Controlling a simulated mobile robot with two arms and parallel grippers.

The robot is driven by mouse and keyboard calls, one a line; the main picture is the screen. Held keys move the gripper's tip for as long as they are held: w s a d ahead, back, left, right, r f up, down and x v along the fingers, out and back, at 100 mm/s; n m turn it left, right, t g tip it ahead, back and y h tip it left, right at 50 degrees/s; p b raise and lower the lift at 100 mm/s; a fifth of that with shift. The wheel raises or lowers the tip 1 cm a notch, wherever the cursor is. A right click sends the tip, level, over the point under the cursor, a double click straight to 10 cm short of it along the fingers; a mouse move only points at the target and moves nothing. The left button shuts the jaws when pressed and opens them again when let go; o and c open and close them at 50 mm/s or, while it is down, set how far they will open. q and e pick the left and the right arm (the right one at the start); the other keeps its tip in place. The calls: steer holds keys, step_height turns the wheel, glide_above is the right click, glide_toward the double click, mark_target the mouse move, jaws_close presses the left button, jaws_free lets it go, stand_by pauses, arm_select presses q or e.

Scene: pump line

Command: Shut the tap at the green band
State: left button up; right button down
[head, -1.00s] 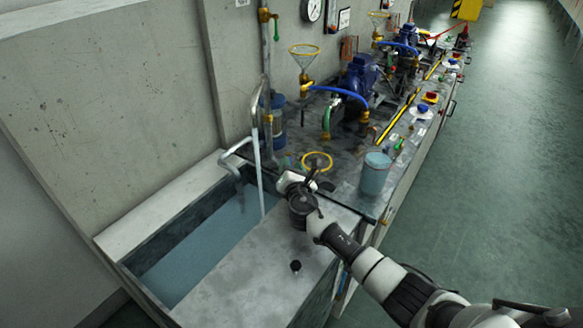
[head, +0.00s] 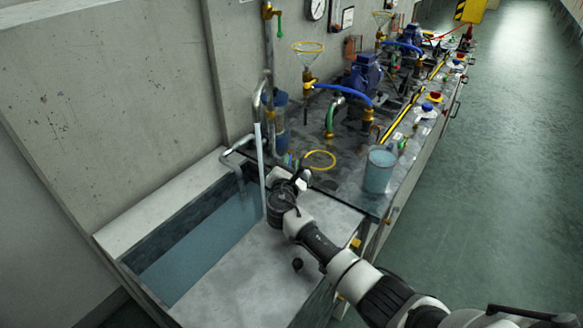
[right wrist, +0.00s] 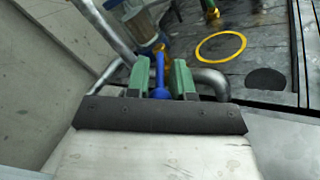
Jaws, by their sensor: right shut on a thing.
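In the right wrist view my right gripper (right wrist: 161,72) is shut on a blue lever handle (right wrist: 160,81), with its green finger pads on both sides. Behind the fingers is a grey bent pipe (right wrist: 210,80). In the head view my right gripper (head: 301,179) is at the back corner of the basin, beside the pipes, and hides the lever. A pale stream (head: 260,165) falls from the bent spout (head: 258,98) into the water basin (head: 150,195). A small green patch (head: 289,160) shows by the pipes; I cannot tell whether it is the band. My left gripper is out of view.
A yellow ring (head: 319,160) lies on the bench behind the gripper. A bucket (head: 380,172) stands near the bench's front edge. Pumps (head: 362,78) and hoses line the wall. The floor (head: 500,190) to the right is clear.

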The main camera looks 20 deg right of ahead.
steer(key=c, duration=1.2)
jaws_free()
steer(key=v, duration=1)
steer(key=shift+s+a, duration=0.2)
steer(key=shift+s, duration=0.15)
steer(key=shift+c, duration=0.3)
